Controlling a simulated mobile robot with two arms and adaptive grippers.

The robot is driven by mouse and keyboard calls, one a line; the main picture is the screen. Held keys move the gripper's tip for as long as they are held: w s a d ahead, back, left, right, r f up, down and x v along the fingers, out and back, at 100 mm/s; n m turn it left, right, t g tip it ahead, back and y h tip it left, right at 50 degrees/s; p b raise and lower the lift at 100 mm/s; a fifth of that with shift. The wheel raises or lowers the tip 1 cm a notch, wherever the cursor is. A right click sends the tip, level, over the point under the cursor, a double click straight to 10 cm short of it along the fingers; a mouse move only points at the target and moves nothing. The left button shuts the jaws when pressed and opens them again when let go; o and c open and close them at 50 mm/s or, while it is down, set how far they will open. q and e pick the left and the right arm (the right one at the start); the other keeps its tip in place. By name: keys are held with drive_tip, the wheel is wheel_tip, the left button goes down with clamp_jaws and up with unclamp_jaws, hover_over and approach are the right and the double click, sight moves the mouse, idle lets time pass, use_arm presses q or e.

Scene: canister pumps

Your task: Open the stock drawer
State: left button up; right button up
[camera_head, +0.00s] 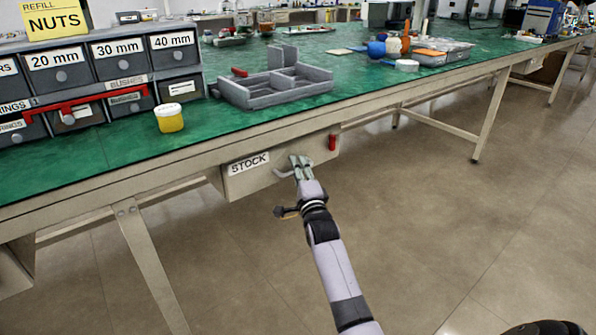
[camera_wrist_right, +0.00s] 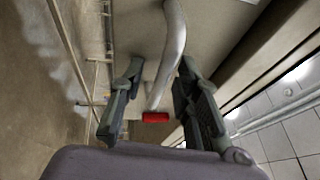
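The stock drawer (camera_head: 262,182) hangs under the front edge of the green-topped bench, its face carrying a STOCK label (camera_head: 248,164). Its front sits close under the bench edge and looks shut. Its curved grey handle (camera_head: 282,173) is partly hidden by my right gripper (camera_head: 300,162). In the right wrist view the handle (camera_wrist_right: 172,50) runs between the two separated fingers of my right gripper (camera_wrist_right: 160,92). The fingers are open on either side of the handle, with gaps showing; I cannot tell if one touches it. My left gripper is not in view.
A red piece (camera_head: 332,142) sits at the drawer's right end. On the bench stand a labelled bin rack (camera_head: 95,75), a yellow tub (camera_head: 169,117) and a grey divided tray (camera_head: 275,90). A bench leg (camera_head: 150,265) stands left of the drawer. The floor in front is clear.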

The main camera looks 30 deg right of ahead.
drive_tip(key=shift+c, duration=0.2)
clamp_jaws()
idle(0.6)
